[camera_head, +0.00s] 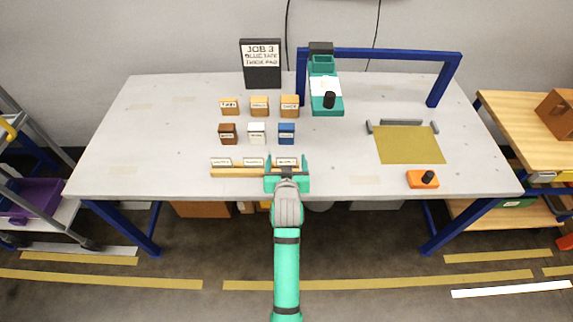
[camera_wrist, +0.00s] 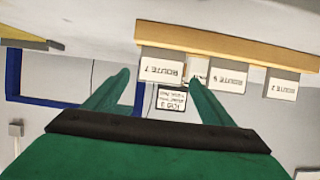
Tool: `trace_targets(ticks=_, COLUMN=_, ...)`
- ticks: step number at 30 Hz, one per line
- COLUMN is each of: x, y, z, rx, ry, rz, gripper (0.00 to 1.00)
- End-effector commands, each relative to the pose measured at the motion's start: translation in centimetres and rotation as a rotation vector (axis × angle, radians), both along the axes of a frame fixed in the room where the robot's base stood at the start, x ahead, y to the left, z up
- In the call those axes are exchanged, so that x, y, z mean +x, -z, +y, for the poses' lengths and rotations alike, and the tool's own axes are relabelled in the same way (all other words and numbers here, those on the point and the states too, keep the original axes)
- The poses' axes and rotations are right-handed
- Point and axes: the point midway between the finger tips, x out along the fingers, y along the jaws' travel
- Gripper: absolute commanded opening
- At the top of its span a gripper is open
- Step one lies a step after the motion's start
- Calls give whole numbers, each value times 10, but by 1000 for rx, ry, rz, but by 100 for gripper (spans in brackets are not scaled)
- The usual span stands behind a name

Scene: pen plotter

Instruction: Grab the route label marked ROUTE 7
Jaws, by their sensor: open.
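The ROUTE 7 label (camera_wrist: 161,70) is a small white card with upside-down print in the wrist view, on a wooden rail (camera_wrist: 225,47). In the head view it appears to be the rightmost card (camera_head: 286,161) on the rail (camera_head: 235,172), by the table's front edge. My gripper (camera_wrist: 158,72) is open, with its green fingers on either side of the card in the picture. Contact cannot be told. In the head view my gripper (camera_head: 287,170) is at the rail's right end. Two other route cards (camera_wrist: 228,77) (camera_wrist: 283,86) stand beside it.
Several small boxes (camera_head: 257,133) stand in two rows behind the rail. A JOB 3 sign (camera_head: 262,62) is at the back. A blue gantry with a green plotter head (camera_head: 325,92), a tan pad (camera_head: 407,145) and an orange block (camera_head: 422,180) are to the right. The table's left side is clear.

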Motion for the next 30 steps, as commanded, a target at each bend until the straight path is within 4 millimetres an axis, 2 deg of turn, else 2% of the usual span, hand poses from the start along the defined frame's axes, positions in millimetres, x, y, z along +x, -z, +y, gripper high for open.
trace_targets(ticks=3, x=14, y=5, z=0, rx=1, ry=1, rz=-1, gripper=77)
trace_targets(ticks=6, x=20, y=8, z=0, rx=1, ry=1, rz=0, gripper=77)
trace_targets(ticks=13, x=21, y=8, z=0, rx=0, ry=1, rz=-1, gripper=77)
trace_targets(ticks=14, x=21, y=8, z=0, rx=0, ry=1, rz=-1, gripper=74)
trace_targets(ticks=19, x=20, y=8, z=0, rx=0, ry=1, rz=-1, gripper=34)
trace_targets(ticks=30, x=20, y=6, z=0, rx=0, ry=1, rz=-2, gripper=33)
